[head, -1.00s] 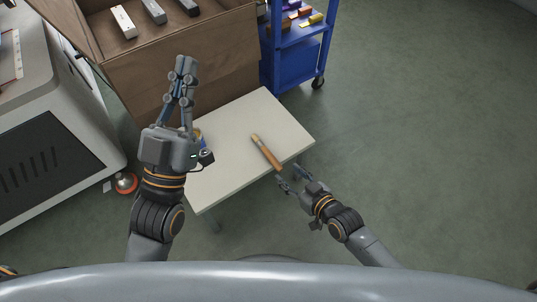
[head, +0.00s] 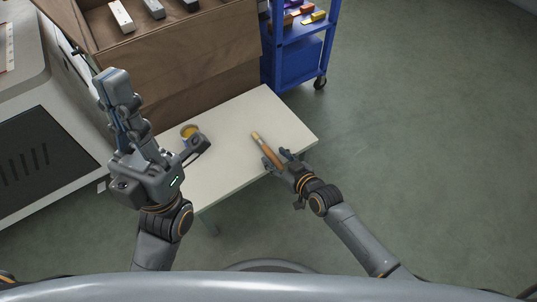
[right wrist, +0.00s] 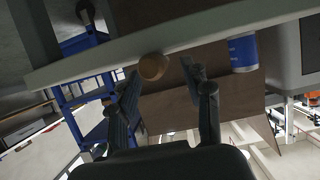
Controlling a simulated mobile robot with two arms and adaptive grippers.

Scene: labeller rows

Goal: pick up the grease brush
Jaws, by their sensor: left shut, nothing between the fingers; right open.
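The grease brush (head: 264,147), with an orange-brown handle and a pale end, lies on the white table (head: 235,125) near its right front edge. My right gripper (head: 277,158) is open at the handle's near end, with a finger on each side. In the right wrist view, the round brown handle end (right wrist: 152,66) shows between the open fingers (right wrist: 161,72), nearer the left one. Contact cannot be told. My left gripper (head: 111,85) is shut and empty, raised left of the table, far from the brush.
A can with a yellow top (head: 190,131) stands on the table's left part; its blue side (right wrist: 243,53) shows in the right wrist view. A wooden box (head: 190,62) stands behind the table. A blue cart (head: 298,62) is at the back right. The table's middle is clear.

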